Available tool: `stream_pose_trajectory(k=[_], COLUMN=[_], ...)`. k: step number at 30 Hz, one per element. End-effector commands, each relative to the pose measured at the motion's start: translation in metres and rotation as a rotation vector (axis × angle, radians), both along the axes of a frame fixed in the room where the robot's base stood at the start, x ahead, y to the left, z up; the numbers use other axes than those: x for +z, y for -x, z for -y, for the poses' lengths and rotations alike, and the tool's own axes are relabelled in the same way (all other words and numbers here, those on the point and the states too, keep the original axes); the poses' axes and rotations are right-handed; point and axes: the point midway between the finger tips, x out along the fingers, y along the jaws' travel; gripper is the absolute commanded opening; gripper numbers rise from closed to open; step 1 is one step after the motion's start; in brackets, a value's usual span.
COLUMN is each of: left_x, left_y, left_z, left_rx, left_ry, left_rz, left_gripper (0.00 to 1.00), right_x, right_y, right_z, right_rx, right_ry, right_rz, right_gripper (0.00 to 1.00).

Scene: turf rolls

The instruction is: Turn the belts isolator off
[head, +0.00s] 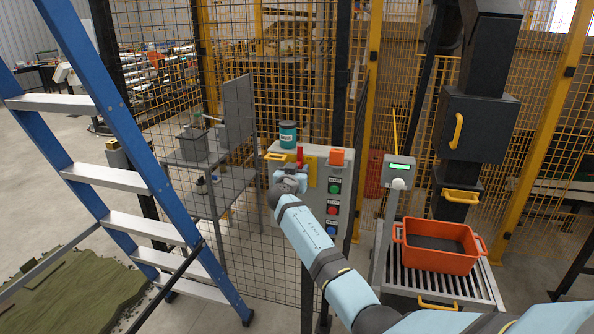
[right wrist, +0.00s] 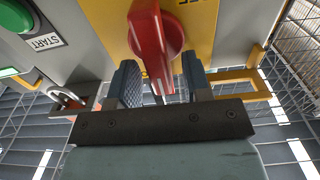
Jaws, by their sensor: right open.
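The isolator is a red rotary handle (right wrist: 152,45) on a yellow plate (right wrist: 205,30) in the right wrist view. In the head view the red handle (head: 299,154) shows small on the upper left of the grey control panel (head: 342,161), beside its yellow plate (head: 312,172). My right gripper (right wrist: 158,85) is open. Its two dark ribbed fingers stand on either side of the handle's near end, with visible gaps. My left gripper is not in view.
Green START (head: 334,188), red and blue buttons sit right of my wrist on the panel. A padlock (right wrist: 68,98) hangs near the plate. An orange tub (head: 438,264) stands on rollers at right. A blue ladder (head: 133,150) and mesh fencing stand at left.

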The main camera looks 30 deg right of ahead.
Motion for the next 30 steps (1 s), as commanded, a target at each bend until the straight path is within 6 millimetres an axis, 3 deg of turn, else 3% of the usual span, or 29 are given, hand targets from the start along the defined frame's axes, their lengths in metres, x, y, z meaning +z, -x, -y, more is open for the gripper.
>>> stream_pose_trajectory(k=[5, 11, 20, 30], left_x=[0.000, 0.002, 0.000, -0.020], left_y=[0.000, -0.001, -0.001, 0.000], left_z=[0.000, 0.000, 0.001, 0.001], left_rx=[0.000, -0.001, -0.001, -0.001], left_ry=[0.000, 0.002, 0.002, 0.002], left_rz=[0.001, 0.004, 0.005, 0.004], left_gripper=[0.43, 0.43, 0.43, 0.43], right_x=[0.000, 0.000, -0.001, -0.005], right_y=[0.000, 0.000, 0.000, -0.003], right_z=[0.000, 0.000, -0.001, -0.003], right_rx=[0.000, 0.001, 0.001, 0.001], right_ry=[0.000, 0.000, 0.012, 0.135], right_rz=[0.000, 0.000, -0.016, -0.158], right_gripper=[0.45, 0.00, 0.00, 0.00])
